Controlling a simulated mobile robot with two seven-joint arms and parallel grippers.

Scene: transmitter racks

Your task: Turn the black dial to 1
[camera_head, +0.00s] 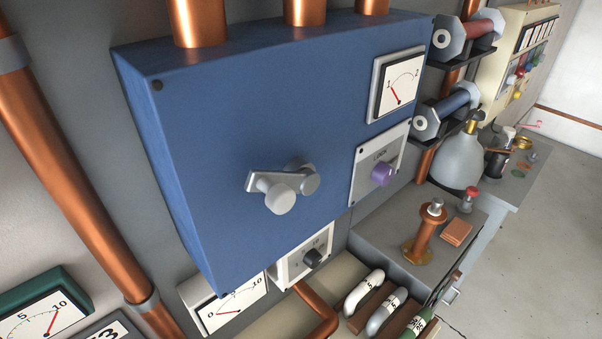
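The black dial (312,258) sits on a small white panel (291,271) below the blue box, near the bottom middle of the head view. The panel has printed marks around the dial, and one at the upper right looks like 10. The blue box partly covers the panel's top. The dial's exact setting is too small to read. Neither of my grippers is in view.
A blue box (230,130) with a grey crank handle (284,187) juts out above the dial. A purple knob (383,173) is to its upper right. A copper pipe (318,312) and several fuse-like cylinders (364,291) lie below. Open floor (540,260) is at right.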

